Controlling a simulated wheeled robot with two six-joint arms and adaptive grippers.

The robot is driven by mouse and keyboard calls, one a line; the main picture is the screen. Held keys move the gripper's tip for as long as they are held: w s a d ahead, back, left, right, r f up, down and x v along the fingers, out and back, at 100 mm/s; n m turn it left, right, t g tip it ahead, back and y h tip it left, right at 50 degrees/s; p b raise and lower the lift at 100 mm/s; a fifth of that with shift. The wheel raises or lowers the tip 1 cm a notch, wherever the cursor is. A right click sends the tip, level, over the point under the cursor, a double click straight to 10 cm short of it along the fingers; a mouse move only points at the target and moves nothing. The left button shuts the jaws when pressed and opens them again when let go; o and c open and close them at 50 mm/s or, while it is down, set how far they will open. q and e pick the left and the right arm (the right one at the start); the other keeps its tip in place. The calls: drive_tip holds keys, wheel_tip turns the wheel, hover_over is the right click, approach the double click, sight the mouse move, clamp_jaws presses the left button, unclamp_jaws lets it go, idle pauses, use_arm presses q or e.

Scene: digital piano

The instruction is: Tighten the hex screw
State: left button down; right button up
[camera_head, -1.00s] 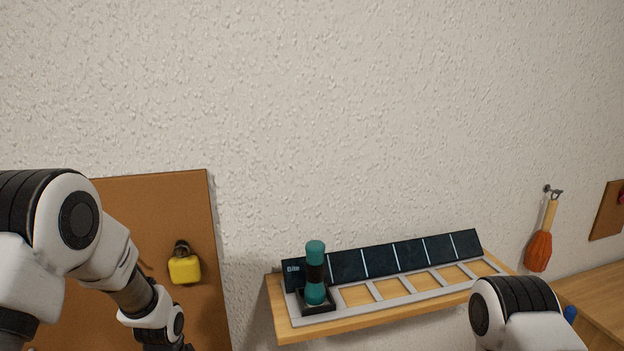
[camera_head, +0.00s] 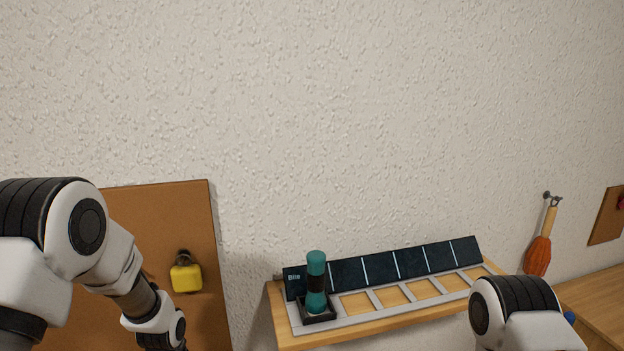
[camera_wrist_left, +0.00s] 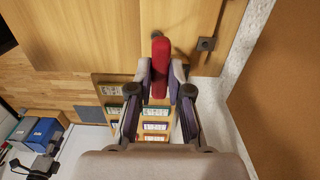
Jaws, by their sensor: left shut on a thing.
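My left gripper (camera_wrist_left: 160,80) is shut on a red, rounded, elongated thing (camera_wrist_left: 160,50) in the left wrist view. The thing points away from my wrist, and its far end shows against a wooden surface. In the head view my left arm enters at the left, and its gripper is out of view below the edge. My right arm shows only in part at the lower right, and its gripper is out of view. I cannot make out a hex screw in either view.
A wooden shelf (camera_head: 284,334) carries a sectioned rack and a teal cylinder (camera_head: 316,268) standing at its left end. A brown board (camera_head: 160,220) with a yellow block (camera_head: 186,278) is on the left. An orange brush (camera_head: 538,255) hangs at the right. A dark square fitting (camera_wrist_left: 206,44) sits on the wood.

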use_arm(q)
drive_tip(key=shift+r, duration=0.35)
drive_tip(key=shift+s+r+p, duration=0.1)
drive_tip(key=shift+r+p, duration=2.15)
drive_tip(key=shift+r, duration=0.25)
drive_tip(key=shift+f, duration=0.1)
